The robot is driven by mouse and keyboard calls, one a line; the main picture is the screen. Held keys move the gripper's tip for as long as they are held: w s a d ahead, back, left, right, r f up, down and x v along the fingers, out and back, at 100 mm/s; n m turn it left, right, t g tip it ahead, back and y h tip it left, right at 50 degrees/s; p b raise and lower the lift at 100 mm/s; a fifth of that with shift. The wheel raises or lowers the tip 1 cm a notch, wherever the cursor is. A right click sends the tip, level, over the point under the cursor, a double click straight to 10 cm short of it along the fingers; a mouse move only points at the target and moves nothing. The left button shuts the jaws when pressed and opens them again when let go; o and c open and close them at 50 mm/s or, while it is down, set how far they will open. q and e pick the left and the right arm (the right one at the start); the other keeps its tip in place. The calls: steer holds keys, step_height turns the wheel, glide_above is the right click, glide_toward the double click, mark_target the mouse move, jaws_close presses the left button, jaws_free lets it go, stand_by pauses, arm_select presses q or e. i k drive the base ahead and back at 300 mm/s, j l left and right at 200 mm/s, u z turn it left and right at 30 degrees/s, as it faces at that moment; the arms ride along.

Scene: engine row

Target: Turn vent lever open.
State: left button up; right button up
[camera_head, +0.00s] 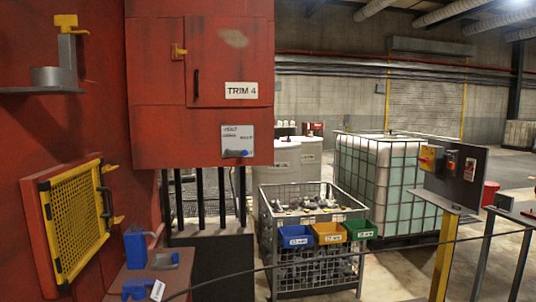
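A white plate (237,134) with hard-to-read lettering is on the lower right front of the red cabinet marked TRIM 4. No other lever is clearly marked as a vent. Neither of my grippers shows in the head view.
A yellow mesh panel (75,222) with a black handle is on the red wall at left. A wire crate (312,264) with coloured bins and a caged tank (380,185) stand right. A dark cable crosses the foreground.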

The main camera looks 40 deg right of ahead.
mark_target(227, 152)
steer(key=i+l+z, duration=0.1)
steer(key=l+z, duration=0.25)
steer(key=i+l+z, duration=0.1)
steer(key=z, duration=0.25)
steer(key=i+l+z, duration=0.15)
steer(key=z, duration=0.15)
